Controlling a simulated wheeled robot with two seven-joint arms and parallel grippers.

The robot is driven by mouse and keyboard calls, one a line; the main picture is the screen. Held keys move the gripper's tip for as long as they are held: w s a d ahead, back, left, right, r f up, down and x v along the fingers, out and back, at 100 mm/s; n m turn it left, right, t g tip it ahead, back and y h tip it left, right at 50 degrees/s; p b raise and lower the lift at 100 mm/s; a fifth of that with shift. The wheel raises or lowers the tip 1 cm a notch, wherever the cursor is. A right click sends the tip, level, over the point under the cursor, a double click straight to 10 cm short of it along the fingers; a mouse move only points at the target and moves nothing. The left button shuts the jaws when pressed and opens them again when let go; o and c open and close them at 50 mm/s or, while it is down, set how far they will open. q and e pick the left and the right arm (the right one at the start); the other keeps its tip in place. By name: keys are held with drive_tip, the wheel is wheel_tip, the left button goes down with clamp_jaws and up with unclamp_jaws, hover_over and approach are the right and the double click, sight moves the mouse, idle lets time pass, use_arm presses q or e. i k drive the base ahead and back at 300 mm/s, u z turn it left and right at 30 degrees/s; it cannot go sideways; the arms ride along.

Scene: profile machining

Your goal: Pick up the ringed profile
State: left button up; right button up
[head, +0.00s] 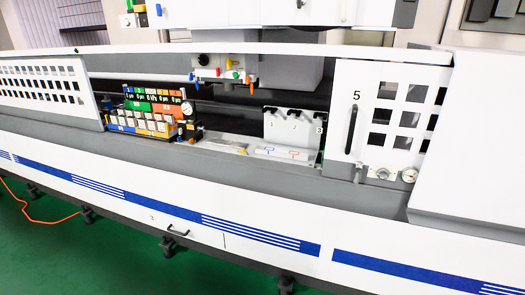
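A long white machine with blue stripes (262,232) fills the view. In its open bay, a pale flat piece (278,158) lies below a grey panel (292,124); it bears a small blue outline and a small red outline. Another light, slender piece (226,147) lies to its left. The profiles are too small for me to tell which one is ringed. Neither of my grippers is in view.
A panel with displays and coloured keys (150,110) stands at the bay's left. A unit with coloured knobs (228,75) hangs above. A white door marked 5 (388,100) borders the bay on the right. Green floor (90,250) and an orange cable (45,221) show in front.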

sight(302, 156)
drive_tip(key=u, duration=0.6)
drive_tip(key=i, duration=1)
drive_tip(key=u, duration=0.7)
drive_tip(key=i, duration=1)
drive_tip(key=z, duration=0.55)
drive_tip(key=i, duration=0.95)
drive_tip(key=z, duration=0.7)
